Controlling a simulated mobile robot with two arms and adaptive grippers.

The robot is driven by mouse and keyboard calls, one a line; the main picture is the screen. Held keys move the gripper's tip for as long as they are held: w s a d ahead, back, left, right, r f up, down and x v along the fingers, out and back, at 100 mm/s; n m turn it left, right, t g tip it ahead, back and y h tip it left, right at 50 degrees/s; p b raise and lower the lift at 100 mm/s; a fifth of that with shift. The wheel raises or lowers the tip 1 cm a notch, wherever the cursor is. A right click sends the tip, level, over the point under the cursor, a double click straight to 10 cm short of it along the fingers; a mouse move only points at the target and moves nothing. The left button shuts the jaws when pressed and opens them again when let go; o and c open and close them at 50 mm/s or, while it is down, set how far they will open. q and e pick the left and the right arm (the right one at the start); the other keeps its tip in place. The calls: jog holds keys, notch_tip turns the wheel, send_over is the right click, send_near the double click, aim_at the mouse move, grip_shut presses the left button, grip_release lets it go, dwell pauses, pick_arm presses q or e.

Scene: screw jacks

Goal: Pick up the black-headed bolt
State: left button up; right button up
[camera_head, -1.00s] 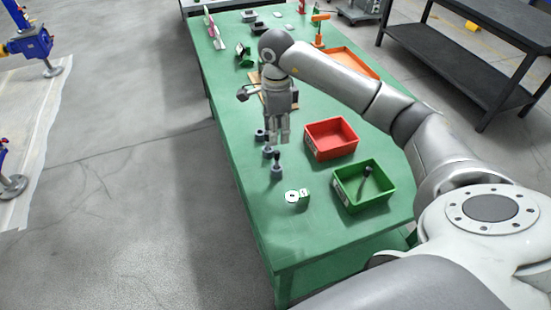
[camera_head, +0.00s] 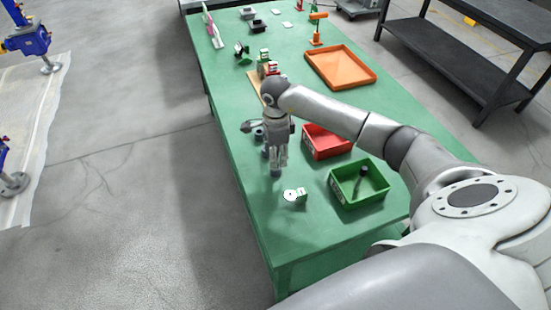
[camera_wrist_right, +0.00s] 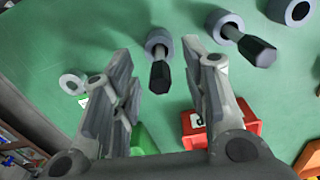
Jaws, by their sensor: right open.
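In the right wrist view a black-headed bolt (camera_wrist_right: 160,72) stands in a grey round holder (camera_wrist_right: 158,40), between the spread fingertips of my right gripper (camera_wrist_right: 158,62). A gap shows on both sides of the bolt. A second black-headed bolt (camera_wrist_right: 257,50) stands in another holder (camera_wrist_right: 222,24) to the right, outside the fingers. In the head view my right gripper (camera_head: 276,158) points down over the near holder (camera_head: 276,173) and mostly hides its bolt. My left gripper is not in view.
A green bin (camera_head: 343,200) holding a dark-headed bolt (camera_head: 361,178) and a red bin (camera_head: 325,152) stand to the right. A white round part (camera_head: 291,195) lies nearer. An orange tray (camera_head: 340,84) is farther back on the green table (camera_head: 300,236).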

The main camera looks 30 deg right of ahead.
grip_shut()
jog(key=shift+r, duration=0.15)
